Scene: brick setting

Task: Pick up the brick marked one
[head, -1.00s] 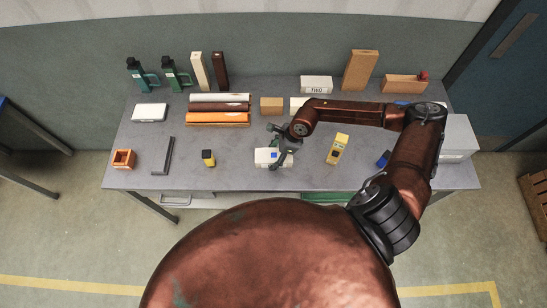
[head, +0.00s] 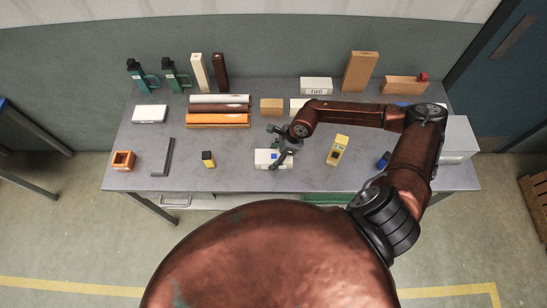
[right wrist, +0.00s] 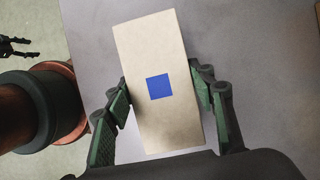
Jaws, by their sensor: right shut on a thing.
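A pale, box-shaped brick (head: 263,158) with a blue square on its top lies near the front middle of the table. Its front marking is too small to read. My right gripper (head: 281,150) is over it from above. In the right wrist view the same brick (right wrist: 160,120) sits between the two green-padded fingers of my right gripper (right wrist: 163,95), which is shut on it across its narrow width. My left gripper (right wrist: 18,46) shows small at the left edge of that view, fingers apart and empty.
A white brick marked TWO (head: 317,85) stands at the back. A yellow-and-black item (head: 208,158) and a yellow tool (head: 338,149) lie either side of the held brick. Rolls (head: 218,119) lie behind left. An orange holder (head: 123,159) stands at the far left.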

